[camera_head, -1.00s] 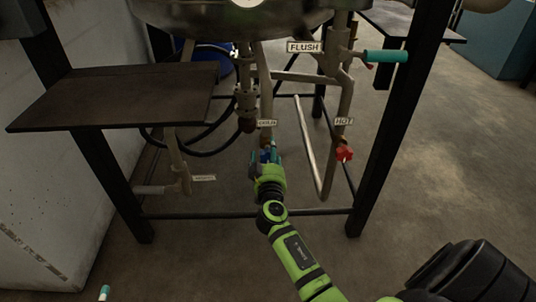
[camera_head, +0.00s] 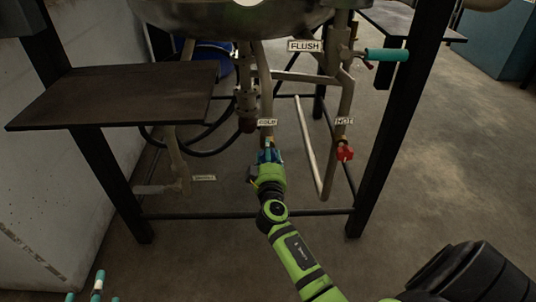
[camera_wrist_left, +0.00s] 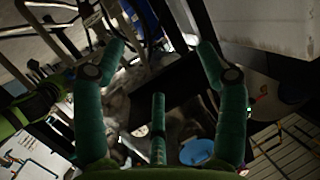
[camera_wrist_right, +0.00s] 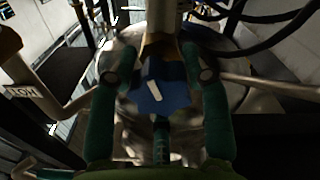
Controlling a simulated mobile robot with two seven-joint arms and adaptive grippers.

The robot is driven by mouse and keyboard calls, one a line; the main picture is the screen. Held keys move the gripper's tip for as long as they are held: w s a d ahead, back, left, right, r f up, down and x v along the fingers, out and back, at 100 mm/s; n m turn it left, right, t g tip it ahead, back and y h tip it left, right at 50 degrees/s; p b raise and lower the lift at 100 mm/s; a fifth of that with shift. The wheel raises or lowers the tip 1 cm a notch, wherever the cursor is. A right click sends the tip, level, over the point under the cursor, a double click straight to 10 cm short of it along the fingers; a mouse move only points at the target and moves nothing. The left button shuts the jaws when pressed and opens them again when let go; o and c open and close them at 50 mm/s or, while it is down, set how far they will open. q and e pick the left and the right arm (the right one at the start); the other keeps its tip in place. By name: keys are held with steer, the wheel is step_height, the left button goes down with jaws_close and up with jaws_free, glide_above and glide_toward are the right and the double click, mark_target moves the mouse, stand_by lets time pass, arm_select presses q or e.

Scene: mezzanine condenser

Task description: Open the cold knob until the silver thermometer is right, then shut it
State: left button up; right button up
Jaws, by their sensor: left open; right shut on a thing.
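The blue cold knob (camera_wrist_right: 165,88) fills the middle of the right wrist view, with a white mark on its face. My right gripper (camera_head: 268,153) is shut on it, its teal fingers on either side. The knob sits on a pipe below a small label (camera_head: 267,122) under the tank. My left gripper (camera_head: 93,296) shows only as teal fingertips at the bottom left edge of the head view. It is open and empty in the left wrist view (camera_wrist_left: 162,50). I cannot make out the silver thermometer in any view.
A red hot knob (camera_head: 345,152) is right of the cold knob, under the HOT label. A teal FLUSH handle (camera_head: 386,55) sticks out above right. A dark shelf (camera_head: 115,95) and black frame legs (camera_head: 385,150) flank the pipes. Open floor lies to the right.

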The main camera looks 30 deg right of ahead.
steer(key=shift+s+d+f+n, duration=0.1)
steer(key=shift+f+n, duration=0.05)
steer(key=shift+n, duration=0.75)
steer(key=n, duration=0.2)
steer(key=shift+n, duration=0.3)
steer(key=shift+n+p, duration=0.3)
steer(key=shift+n, duration=0.9)
arm_select(q)
steer(key=shift+s+a+f+g+y, duration=0.2)
steer(key=shift+s+a+f+g, duration=0.25)
steer(key=shift+f, duration=0.35)
steer(key=shift+s+a+f+g+y, duration=0.2)
steer(key=shift+f+g, duration=0.35)
steer(key=shift+f, duration=0.25)
steer(key=shift+s+a+f+g+y, duration=0.2)
steer(key=shift+s+a+f+g, duration=0.25)
steer(key=shift+f, duration=0.35)
arm_select(e)
steer(key=shift+d+n, duration=0.1)
steer(key=shift+n, duration=1)
arm_select(q)
steer(key=shift+w+d, duration=0.1)
arm_select(e)
steer(key=o, duration=1.2)
